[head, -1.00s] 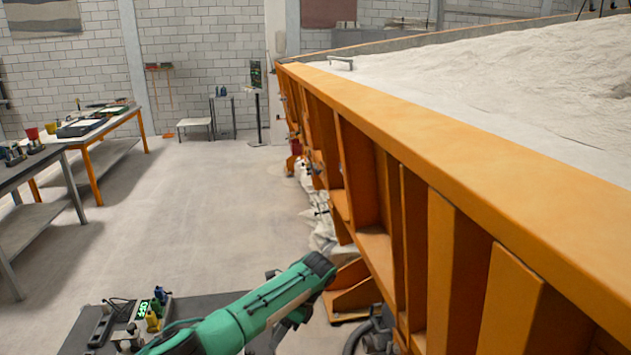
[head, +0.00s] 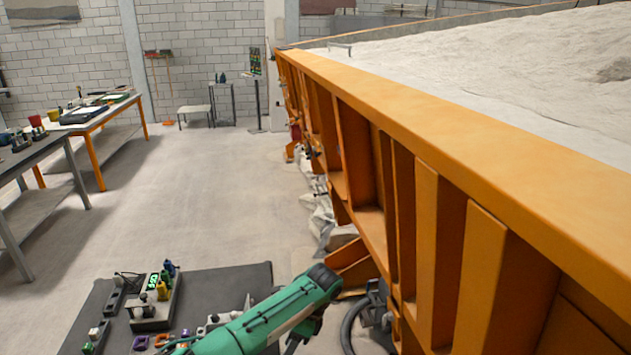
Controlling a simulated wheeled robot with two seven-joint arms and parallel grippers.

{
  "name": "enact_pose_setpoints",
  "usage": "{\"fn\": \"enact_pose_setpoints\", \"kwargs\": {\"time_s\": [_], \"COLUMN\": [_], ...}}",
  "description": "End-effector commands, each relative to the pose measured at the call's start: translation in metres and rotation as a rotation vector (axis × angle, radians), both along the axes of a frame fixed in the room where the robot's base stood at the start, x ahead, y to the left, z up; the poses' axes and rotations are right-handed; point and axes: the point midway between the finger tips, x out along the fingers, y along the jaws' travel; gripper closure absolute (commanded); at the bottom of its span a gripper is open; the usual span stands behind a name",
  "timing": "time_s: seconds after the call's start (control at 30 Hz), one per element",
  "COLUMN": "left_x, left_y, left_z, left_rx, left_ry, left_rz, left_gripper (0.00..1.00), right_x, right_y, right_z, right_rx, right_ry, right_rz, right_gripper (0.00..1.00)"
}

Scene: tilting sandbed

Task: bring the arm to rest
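My green arm (head: 265,318) comes in from the bottom edge, left of centre, in the head view. It reaches up and right to a dark joint (head: 325,278) close to the orange side of the sandbed (head: 440,130). Below that joint a dark part of the arm bends down and is partly hidden. Neither gripper shows in this view, so their fingers cannot be seen. Pale sand (head: 500,85) lies behind the sandbed's orange rim.
A dark grey surface (head: 225,285) at lower left carries a device with a green display (head: 153,282) and several small items. Work tables (head: 100,115) stand at the left. A dark hose (head: 350,325) lies beside the sandbed. The concrete floor (head: 200,190) between is clear.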

Motion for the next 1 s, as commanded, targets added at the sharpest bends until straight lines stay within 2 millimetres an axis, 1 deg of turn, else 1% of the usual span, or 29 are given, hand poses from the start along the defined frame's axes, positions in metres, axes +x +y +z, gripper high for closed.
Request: {"fn": "enact_pose_setpoints", "kwargs": {"time_s": [0.03, 0.1, 0.17, 0.27, 0.37, 0.4, 0.5, 0.6, 0.73, 0.83, 0.97, 1.0], "left_x": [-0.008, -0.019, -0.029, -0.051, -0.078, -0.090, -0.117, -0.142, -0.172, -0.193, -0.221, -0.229], "left_y": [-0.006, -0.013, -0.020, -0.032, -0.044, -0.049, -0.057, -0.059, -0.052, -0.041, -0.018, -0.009], "left_z": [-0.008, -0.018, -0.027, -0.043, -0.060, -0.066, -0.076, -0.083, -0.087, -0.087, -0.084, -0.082], "left_rx": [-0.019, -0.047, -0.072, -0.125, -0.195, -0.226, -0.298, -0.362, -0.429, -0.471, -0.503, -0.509], "left_ry": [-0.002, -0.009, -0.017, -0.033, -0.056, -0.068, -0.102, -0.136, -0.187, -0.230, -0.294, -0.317], "left_rz": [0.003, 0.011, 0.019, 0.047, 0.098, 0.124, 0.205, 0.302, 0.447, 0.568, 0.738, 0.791], "left_gripper": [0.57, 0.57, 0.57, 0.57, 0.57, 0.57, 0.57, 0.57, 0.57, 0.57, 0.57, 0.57], "right_x": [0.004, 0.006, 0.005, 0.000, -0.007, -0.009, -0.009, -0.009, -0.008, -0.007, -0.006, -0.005], "right_y": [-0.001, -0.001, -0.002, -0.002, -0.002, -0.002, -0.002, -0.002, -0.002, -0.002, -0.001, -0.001], "right_z": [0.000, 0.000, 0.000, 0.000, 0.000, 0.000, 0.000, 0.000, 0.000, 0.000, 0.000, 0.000], "right_rx": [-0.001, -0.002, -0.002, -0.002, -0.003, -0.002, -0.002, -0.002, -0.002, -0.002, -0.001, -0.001], "right_ry": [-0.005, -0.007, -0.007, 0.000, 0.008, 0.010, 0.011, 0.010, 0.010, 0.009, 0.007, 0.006], "right_rz": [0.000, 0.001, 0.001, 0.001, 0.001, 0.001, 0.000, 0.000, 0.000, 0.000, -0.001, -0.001], "right_gripper": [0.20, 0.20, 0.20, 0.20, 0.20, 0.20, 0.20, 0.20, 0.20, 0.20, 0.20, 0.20]}}
